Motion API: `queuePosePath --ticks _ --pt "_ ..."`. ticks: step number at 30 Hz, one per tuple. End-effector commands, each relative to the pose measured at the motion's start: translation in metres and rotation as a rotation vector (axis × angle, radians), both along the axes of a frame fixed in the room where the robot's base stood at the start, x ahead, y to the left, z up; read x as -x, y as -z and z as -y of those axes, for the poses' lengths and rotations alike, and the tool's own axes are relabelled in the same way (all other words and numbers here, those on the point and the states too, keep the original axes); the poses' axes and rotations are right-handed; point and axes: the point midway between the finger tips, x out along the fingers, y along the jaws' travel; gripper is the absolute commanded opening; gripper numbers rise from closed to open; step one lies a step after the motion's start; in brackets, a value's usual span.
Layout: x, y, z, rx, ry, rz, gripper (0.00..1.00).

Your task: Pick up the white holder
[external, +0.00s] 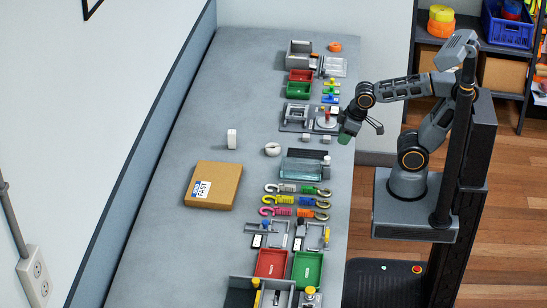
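Two white pieces stand on the grey table, and I cannot tell for sure which is the holder. One is a small upright white block (232,139) left of the table's middle. The other is a low round white piece (272,149) with a notch or opening, just to its right. My gripper (361,129) is above the table's right edge, well to the right of both white pieces and apart from them. Its fingers look spread. A green patch shows by the left finger; I cannot tell whether it is part of the gripper.
A brown box (213,185) with a label lies in front of the white block. Red and green trays, metal fixtures, a glassy block (301,168) and coloured hooks (297,200) line the table's right side. The table's left strip is mostly clear beside the wall.

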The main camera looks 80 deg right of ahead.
Motion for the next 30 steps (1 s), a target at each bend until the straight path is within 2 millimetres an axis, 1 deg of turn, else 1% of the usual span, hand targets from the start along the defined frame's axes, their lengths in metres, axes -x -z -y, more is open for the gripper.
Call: queuePosePath --ticks 1,9,16,19,21,23,26,27,29,30 --pt "0.000 0.000 0.000 0.000 0.000 0.000 0.36" --pt "0.000 0.000 0.000 0.000 0.000 0.000 0.62" --pt "0.000 0.001 0.001 0.000 0.005 -0.001 0.62" --pt "-0.001 0.013 0.006 0.000 0.024 -0.043 0.62" --pt "-0.005 0.027 0.011 -0.002 0.045 -0.096 0.62" --pt "-0.017 0.034 0.017 -0.005 0.067 -0.133 0.62" --pt "-0.053 0.041 0.031 -0.019 0.115 -0.178 0.62" --pt "-0.071 0.044 0.038 -0.027 0.130 -0.189 0.62" --pt "-0.100 0.048 0.050 -0.036 0.147 -0.201 0.62" --pt "-0.120 0.052 0.059 -0.042 0.156 -0.207 0.62"
